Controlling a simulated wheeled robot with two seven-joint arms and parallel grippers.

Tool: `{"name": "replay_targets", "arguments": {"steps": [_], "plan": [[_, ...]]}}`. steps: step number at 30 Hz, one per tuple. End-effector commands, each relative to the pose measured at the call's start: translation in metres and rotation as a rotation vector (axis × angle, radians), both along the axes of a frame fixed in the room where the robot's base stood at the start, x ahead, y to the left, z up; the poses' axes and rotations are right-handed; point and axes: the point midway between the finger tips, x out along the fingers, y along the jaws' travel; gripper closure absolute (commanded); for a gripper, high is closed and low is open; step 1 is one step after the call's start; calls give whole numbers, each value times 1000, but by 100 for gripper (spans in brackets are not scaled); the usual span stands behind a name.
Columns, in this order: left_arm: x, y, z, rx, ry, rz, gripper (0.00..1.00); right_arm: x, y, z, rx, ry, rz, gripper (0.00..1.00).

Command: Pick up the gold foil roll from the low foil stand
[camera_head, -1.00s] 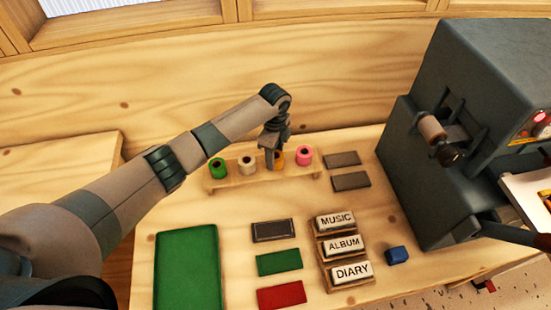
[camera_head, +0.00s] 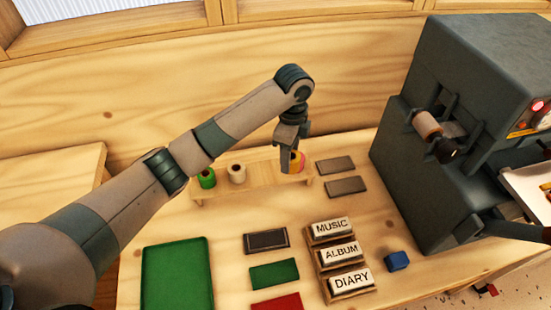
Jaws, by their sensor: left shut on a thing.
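The low foil stand (camera_head: 262,186) is a pale wooden rack at the back of the table. A green roll (camera_head: 207,178) and a cream roll (camera_head: 237,173) stand at its left. My left gripper (camera_head: 291,163) points down over the stand's right end, shut on the gold foil roll (camera_head: 293,167). The fingers hide much of the gold roll. A pink roll (camera_head: 300,158) shows partly behind it. The stand is bare between the cream roll and the gripper. My right gripper is not in view.
A large dark press (camera_head: 410,170) stands at the right. A wooden rack with MUSIC, ALBUM and DIARY blocks (camera_head: 340,252) stands in front. A green tray (camera_head: 177,275), several flat covers (camera_head: 267,239) and a blue block (camera_head: 397,261) lie on the table.

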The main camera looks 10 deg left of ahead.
Motion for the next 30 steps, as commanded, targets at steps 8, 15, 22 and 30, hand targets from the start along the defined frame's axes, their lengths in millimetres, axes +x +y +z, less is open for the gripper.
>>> {"name": "replay_targets", "arguments": {"steps": [8,15,22,30], "plan": [[-12,-24,16,0,-2,-2,84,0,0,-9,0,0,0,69],[-14,-26,18,1,0,0,84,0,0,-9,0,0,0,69],[-14,-26,18,0,0,0,84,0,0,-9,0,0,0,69],[-15,-23,15,0,0,23,84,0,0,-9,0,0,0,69]]}}
